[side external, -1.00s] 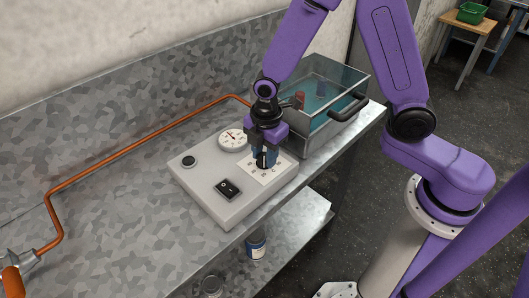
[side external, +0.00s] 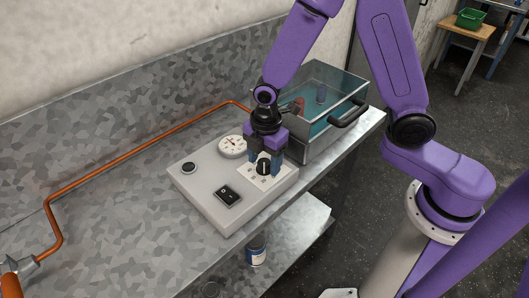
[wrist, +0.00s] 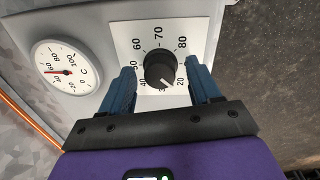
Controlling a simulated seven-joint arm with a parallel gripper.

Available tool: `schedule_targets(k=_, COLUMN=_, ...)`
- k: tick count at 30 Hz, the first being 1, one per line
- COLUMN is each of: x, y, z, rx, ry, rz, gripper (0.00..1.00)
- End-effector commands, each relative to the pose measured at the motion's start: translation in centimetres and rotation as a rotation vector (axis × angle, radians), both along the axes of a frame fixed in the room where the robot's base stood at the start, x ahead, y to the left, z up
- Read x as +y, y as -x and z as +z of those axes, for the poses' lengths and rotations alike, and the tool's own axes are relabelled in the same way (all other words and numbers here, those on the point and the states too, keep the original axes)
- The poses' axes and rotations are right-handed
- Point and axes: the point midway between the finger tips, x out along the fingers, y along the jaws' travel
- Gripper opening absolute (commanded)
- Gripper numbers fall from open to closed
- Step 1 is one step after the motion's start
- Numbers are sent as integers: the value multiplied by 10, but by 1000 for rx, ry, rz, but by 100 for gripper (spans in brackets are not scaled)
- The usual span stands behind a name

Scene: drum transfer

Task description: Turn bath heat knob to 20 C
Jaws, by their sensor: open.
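The black heat knob (wrist: 158,66) stands on a white scale plate (wrist: 199,32) marked 20 to 80. Its white pointer line is at the lower right, near the 30 and 20 marks; exactly where it points is hard to tell. The knob also shows in the side external view (side external: 263,167) on the grey control box (side external: 215,211). My gripper (wrist: 160,66) is open, with one blue finger on each side of the knob and visible gaps between them and it. In the side external view my gripper (side external: 264,163) points down over the knob.
A round gauge (wrist: 66,67) with a red needle near 60 sits beside the plate. The box also has a black rocker switch (side external: 227,194) and a round button (side external: 188,167). A glass water bath (side external: 328,110) stands behind, and a copper pipe (side external: 130,157) runs along the bench.

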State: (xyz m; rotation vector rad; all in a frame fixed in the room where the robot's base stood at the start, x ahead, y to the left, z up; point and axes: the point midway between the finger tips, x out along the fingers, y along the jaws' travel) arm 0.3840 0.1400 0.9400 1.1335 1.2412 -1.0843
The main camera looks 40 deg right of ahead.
Motion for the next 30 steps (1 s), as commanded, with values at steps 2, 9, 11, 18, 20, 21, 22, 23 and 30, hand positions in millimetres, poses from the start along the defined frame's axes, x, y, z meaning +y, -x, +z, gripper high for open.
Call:
schedule_targets(k=2, x=0, y=0, z=3, rx=-1, ry=0, rz=-1, gripper=62)
schedule_targets(k=9, x=0, y=0, z=31, rx=-6, ry=-3, rz=0, gripper=62)
schedule_targets(k=11, x=1, y=0, z=41, rx=-7, ry=-4, rz=0, gripper=62)
schedule_targets(k=18, x=0, y=2, z=87, rx=-6, ry=-5, rz=-1, gripper=62)
schedule_targets(k=20, x=0, y=3, z=100, rx=-7, ry=-5, rz=-1, gripper=62)
schedule_targets(k=21, x=0, y=3, z=109, rx=-8, ry=-5, rz=-1, gripper=62)
schedule_targets(k=22, x=0, y=3, z=115, rx=-6, ry=-5, rz=-1, gripper=62)
schedule_targets(k=23, x=0, y=4, z=121, rx=-6, ry=-5, rz=-1, gripper=62)
schedule_targets(k=30, x=0, y=5, z=159, rx=-4, ry=-2, rz=0, gripper=62)
